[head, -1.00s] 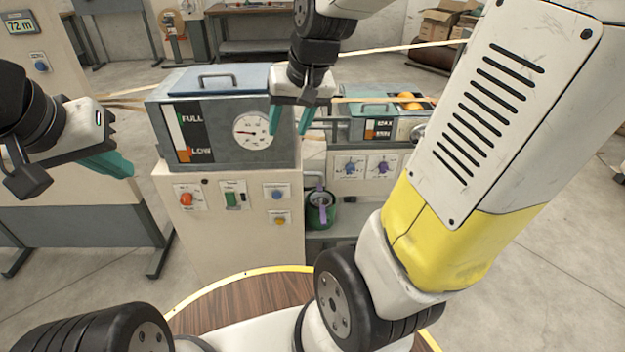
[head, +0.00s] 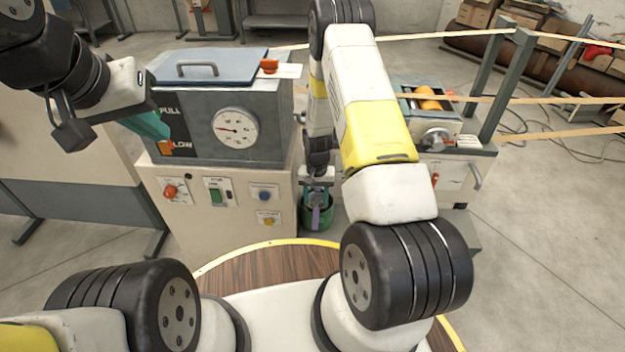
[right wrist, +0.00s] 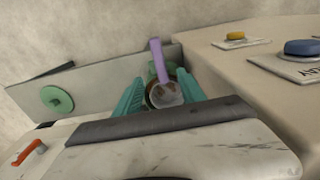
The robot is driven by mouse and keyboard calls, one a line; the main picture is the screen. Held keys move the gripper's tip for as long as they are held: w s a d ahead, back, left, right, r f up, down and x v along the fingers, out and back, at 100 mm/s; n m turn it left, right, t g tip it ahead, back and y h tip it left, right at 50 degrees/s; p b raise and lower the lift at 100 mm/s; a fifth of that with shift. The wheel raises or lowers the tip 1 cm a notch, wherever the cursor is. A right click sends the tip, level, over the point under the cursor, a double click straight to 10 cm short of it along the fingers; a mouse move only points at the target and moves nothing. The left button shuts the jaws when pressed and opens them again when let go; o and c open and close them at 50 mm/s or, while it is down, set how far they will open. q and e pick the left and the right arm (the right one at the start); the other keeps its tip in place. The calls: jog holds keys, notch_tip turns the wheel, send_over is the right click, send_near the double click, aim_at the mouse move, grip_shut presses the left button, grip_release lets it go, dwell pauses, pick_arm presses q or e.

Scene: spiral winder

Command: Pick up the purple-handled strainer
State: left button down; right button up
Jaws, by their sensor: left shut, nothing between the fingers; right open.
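The purple-handled strainer (head: 317,219) is in a green container (head: 305,224) on the low shelf right of the beige cabinet. In the right wrist view its purple handle (right wrist: 157,60) stands up and its round head (right wrist: 165,95) shows between my fingers. My right gripper (head: 317,184) is open just above the container, with its teal fingers (right wrist: 160,92) on either side of the strainer. I cannot tell whether they touch it. My left gripper (head: 152,126) is shut and empty, at the left front of the grey tank.
The grey tank with a dial (head: 236,128) stands on the beige cabinet (head: 235,230), close left of my right gripper. The cabinet's buttons (right wrist: 302,47) show at the right in the wrist view. A winder unit with an orange roll (head: 428,98) is to the right. Open floor lies further right.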

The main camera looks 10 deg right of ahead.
aim_at(316, 217)
jog(key=f, duration=1)
jog(key=shift+w, duration=0.2)
grip_shut()
